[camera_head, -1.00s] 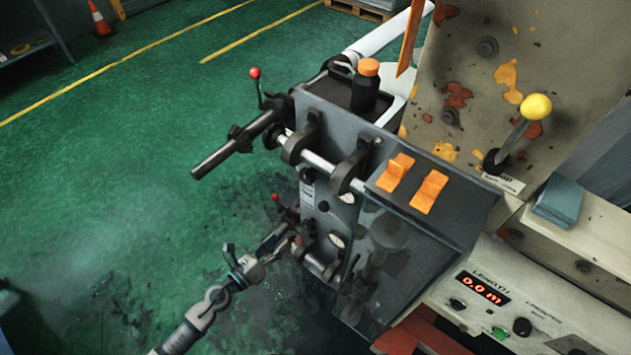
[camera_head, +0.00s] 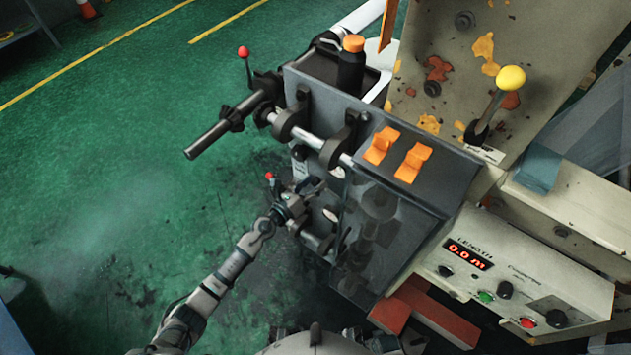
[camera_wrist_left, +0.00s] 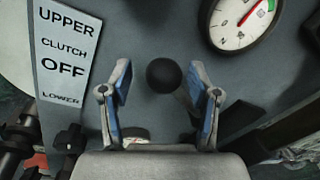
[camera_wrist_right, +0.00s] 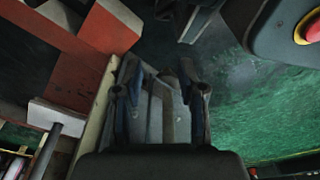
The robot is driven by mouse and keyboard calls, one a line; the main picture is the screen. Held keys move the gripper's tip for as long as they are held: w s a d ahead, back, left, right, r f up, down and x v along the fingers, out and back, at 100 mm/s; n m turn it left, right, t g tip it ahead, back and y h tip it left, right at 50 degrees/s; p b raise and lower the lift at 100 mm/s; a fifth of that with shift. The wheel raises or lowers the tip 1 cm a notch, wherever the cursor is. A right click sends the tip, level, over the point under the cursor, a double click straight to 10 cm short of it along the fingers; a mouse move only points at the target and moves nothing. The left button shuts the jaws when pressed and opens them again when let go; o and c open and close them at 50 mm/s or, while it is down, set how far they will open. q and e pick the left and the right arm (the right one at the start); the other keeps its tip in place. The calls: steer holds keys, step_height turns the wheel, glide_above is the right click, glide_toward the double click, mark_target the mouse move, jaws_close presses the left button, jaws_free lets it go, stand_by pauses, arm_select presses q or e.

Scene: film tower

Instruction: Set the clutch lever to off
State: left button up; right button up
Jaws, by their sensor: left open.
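The clutch lever shows in the left wrist view as a round black knob (camera_wrist_left: 164,76) standing out from the grey panel. The label (camera_wrist_left: 66,58) left of it reads UPPER, CLUTCH, OFF, LOWER. In that picture the knob appears roughly level with OFF, but I cannot tell the lever's setting. My left gripper (camera_wrist_left: 163,88) is open, with one finger on each side of the knob and visible gaps. In the head view my left gripper (camera_head: 304,196) is at the panel's front and hides the knob. My right gripper (camera_wrist_right: 160,95) is open, seen in the right wrist view.
A dial gauge (camera_wrist_left: 238,22) sits right of the knob. Above my left arm a thick black bar (camera_head: 222,128) and a red-tipped lever (camera_head: 244,54) stick out. Green floor lies open at left.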

arm_select(q)
steer(key=shift+w+d, duration=0.35)
steer(key=shift+d, duration=0.4)
arm_select(e)
steer(key=shift+w+d, duration=0.15)
steer(key=shift+d, duration=0.2)
arm_select(q)
steer(key=shift+a, duration=0.35)
jaws_close()
arm_select(e)
steer(key=shift+a, duration=0.2)
